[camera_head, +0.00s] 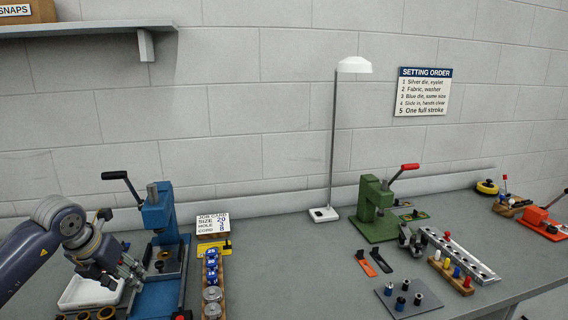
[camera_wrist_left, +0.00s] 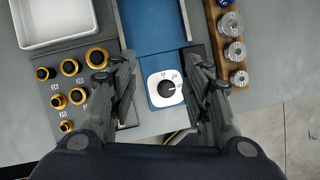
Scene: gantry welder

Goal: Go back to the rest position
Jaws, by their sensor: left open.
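My left gripper (camera_head: 132,272) comes in from the left in the head view, low over the front of the blue press (camera_head: 160,215). In the left wrist view its two fingers (camera_wrist_left: 152,78) are spread apart with nothing between them. Below the gap, a white dial with a black knob (camera_wrist_left: 166,88) sits on the blue base. The fingers partly hide the base and a board of brass dies (camera_wrist_left: 70,68). My right gripper does not show.
A white tray (camera_head: 76,303) lies beside the blue press. A wooden strip (camera_wrist_left: 233,78) holds metal dies. A green press (camera_head: 372,210), a lamp (camera_head: 333,140), a job card (camera_head: 213,222) and a peg rack (camera_head: 458,254) stand on the grey bench. The middle bench front is clear.

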